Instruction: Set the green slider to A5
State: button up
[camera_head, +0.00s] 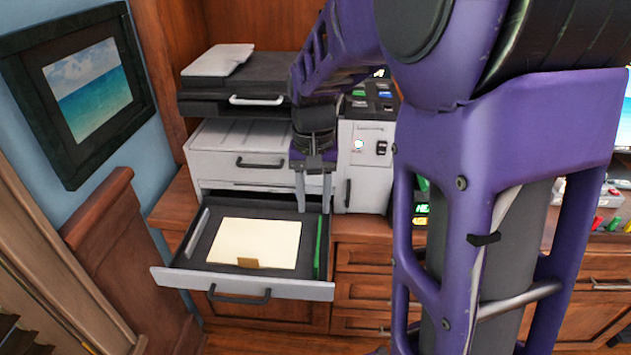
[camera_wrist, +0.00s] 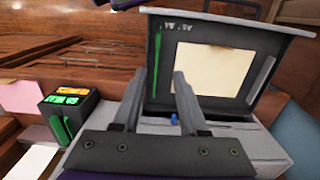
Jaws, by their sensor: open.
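The green slider (camera_head: 318,246) is a thin upright green strip along the right side of the open paper tray (camera_head: 190,262) of the printer. It also shows in the wrist view (camera_wrist: 158,62), along the tray's left side. Small upside-down white markings, which seem to read A5 and A4, sit near the tray's front edge in the wrist view. My gripper (camera_head: 313,206) is open and empty, pointing down near the tray's back right corner. In the wrist view my fingers (camera_wrist: 160,82) are apart, with the slider seen beyond them; contact cannot be told.
Cream paper (camera_head: 255,243) lies in the tray. The printer body (camera_head: 240,150) with a closed drawer and a scanner lid (camera_head: 237,85) rises behind. A dark device with lit buttons (camera_wrist: 70,108) stands beside the printer. My arm hides much of the desk's right side.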

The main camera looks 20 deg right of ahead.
aim_at(316, 262)
jog(key=f+b, duration=0.1)
jog(key=f, duration=0.4)
jog(key=s+f+b, duration=0.1)
jog(key=f, duration=0.4)
jog(key=s+f+b, duration=0.1)
jog(key=f, duration=0.4)
jog(key=shift+c, duration=0.3)
grip_shut()
dwell(0.6)
